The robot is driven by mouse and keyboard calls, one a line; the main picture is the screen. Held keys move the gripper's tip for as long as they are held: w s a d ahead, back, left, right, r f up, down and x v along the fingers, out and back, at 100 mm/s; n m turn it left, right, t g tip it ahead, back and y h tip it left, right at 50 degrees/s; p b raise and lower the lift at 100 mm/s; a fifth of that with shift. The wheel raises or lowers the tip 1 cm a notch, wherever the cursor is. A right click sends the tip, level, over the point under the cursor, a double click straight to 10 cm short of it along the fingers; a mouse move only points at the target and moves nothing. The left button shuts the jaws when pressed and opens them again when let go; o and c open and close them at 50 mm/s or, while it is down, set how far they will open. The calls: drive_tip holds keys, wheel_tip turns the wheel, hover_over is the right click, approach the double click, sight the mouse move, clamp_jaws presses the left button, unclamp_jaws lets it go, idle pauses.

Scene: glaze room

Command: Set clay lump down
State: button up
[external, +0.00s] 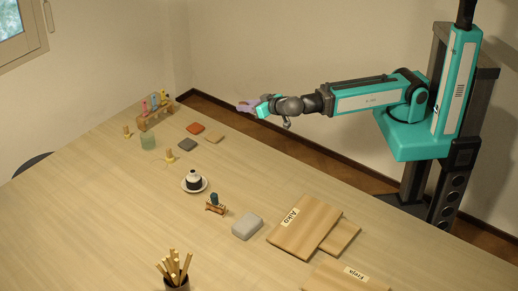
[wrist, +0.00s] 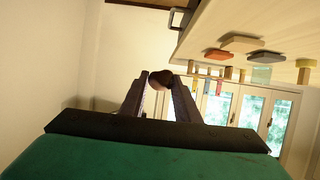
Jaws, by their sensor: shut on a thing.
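My gripper (external: 244,106) is out past the table's far edge, apart from the table, with the arm reaching left from the column. In the wrist view its two fingers (wrist: 160,79) are shut on a small, rounded brown lump, the clay lump (wrist: 161,77), held at the fingertips. The fingers hide part of the lump. In the external view I cannot make out the lump. The wooden table (external: 110,220) fills the lower left, and its edge shows at the upper right of the wrist view (wrist: 225,22).
Orange (external: 195,128), tan (external: 214,138) and grey (external: 187,145) tiles lie near the far edge. A black-and-white pot on a saucer (external: 203,187), a grey block (external: 247,226), labelled boards (external: 303,226) and a brush pot (external: 177,283) stand nearer. The table's left part is clear.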

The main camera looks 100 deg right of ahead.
drive_tip(key=w+a+r+n+t+y, duration=0.3)
drive_tip(key=w+r+n+t+y, duration=0.1)
drive_tip(key=w+r+n+y, duration=0.5)
drive_tip(key=shift+w+a+r+y, duration=0.2)
drive_tip(key=shift+w+r+y, duration=0.2)
drive_tip(key=shift+r, duration=0.45)
idle(0.9)
